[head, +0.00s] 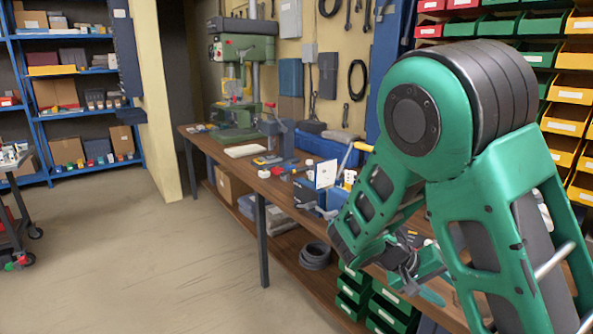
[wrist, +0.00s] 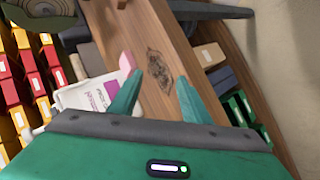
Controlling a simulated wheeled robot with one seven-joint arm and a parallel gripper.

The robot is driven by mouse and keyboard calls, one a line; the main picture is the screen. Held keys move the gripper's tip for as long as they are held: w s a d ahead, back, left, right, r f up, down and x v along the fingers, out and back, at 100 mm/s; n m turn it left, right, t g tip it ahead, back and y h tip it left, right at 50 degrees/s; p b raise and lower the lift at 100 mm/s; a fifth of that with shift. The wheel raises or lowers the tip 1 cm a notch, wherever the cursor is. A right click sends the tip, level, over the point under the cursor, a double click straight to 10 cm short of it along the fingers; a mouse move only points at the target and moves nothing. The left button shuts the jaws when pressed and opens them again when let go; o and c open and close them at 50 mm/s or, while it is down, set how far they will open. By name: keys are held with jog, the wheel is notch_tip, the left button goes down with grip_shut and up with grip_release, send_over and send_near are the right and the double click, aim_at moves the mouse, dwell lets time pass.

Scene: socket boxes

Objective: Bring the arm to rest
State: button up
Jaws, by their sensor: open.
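My green arm reaches over the workbench (head: 220,150) in the head view, bent at a large joint, and hides part of the bench. My gripper (head: 425,285) hangs low at the bench's near right part and is partly hidden by the arm. In the wrist view my gripper (wrist: 157,97) has its two green fingers wide apart. Nothing is between them; the bare wooden top with a dark knot-like patch (wrist: 160,70) shows behind. I cannot tell the gripper's exact height over the wood.
A white box with purple print (wrist: 88,96) and a pink item (wrist: 126,62) are close to the left finger. Red and yellow bins (head: 570,95) line the right wall. Green bins (head: 355,290) sit under the bench. A drill press (head: 240,75) stands behind.

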jog(key=s+d+r+m+g+y, duration=0.25)
jog(key=s+d+y, duration=0.4)
jog(key=s, duration=0.55)
jog(key=s+a+r+m+t+y, duration=0.1)
jog(key=s+r+y, duration=0.3)
jog(key=s, duration=0.9)
jog(key=shift+a+r+t, duration=0.35)
jog(key=shift+r+t, duration=0.4)
jog(key=shift+t, duration=0.1)
